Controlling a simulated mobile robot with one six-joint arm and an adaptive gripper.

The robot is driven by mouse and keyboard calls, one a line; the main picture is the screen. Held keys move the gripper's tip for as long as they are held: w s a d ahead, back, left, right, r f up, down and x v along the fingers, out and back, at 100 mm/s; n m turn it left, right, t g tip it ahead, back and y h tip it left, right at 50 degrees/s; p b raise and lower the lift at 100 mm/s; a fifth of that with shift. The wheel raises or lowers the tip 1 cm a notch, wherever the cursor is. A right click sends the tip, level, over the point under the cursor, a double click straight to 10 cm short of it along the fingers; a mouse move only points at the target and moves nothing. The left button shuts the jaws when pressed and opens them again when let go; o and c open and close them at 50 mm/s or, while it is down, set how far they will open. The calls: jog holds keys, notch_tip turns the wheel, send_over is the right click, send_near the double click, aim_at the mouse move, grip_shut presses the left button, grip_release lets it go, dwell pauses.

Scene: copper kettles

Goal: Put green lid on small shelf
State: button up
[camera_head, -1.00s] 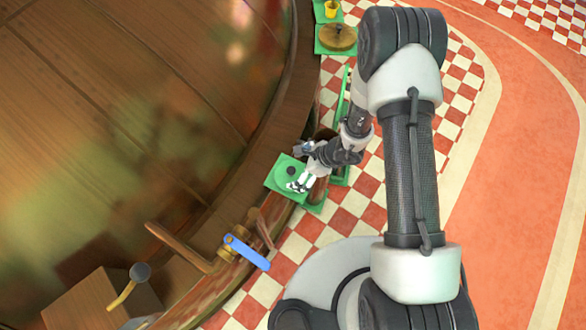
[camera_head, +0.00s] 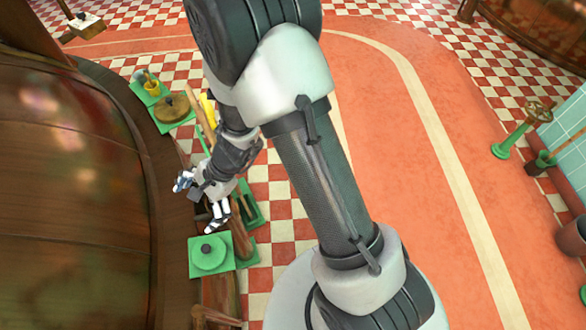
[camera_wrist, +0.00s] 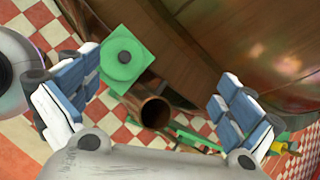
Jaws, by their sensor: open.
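The round green lid (camera_head: 209,259) with a dark knob lies on a square green shelf (camera_head: 241,250) beside the big copper kettle in the head view. The lid shows whole, with nothing on it, in the wrist view (camera_wrist: 130,70). My gripper (camera_head: 199,200) is open and empty, apart from the lid and above it in the head picture. In the wrist view my spread fingers (camera_wrist: 150,108) frame an open copper pipe (camera_wrist: 154,112), and the lid is beyond the left finger. I cannot tell from the pictures which green shelf is the small one.
Other green shelves stand farther up along the kettle (camera_head: 70,190). One holds a round brown-copper lid (camera_head: 172,107), another a yellow cup (camera_head: 151,87). A green frame (camera_head: 252,208) stands beside my gripper.

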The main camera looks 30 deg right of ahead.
jog(key=s+d+r+n+h, duration=0.1)
jog(key=s+d+r+n, duration=0.2)
jog(key=r, duration=0.5)
jog(key=s+d+r+n, duration=0.15)
jog(key=r+n, duration=0.25)
jog(key=r, duration=0.5)
jog(key=s+d+r+n+t+h, duration=0.2)
jog(key=s+d+r+n+h, duration=0.1)
jog(key=s+d+r, duration=0.2)
jog(key=s+d+r+n+t+h, duration=0.1)
jog(key=s+d+r+n+h, duration=0.2)
jog(key=s+d+r, duration=0.2)
jog(key=s+d, duration=0.2)
jog(key=d, duration=0.2)
jog(key=shift+s+d+n+t, duration=0.3)
jog(key=shift+s+n+t, duration=0.05)
jog(key=shift+n+t, duration=0.05)
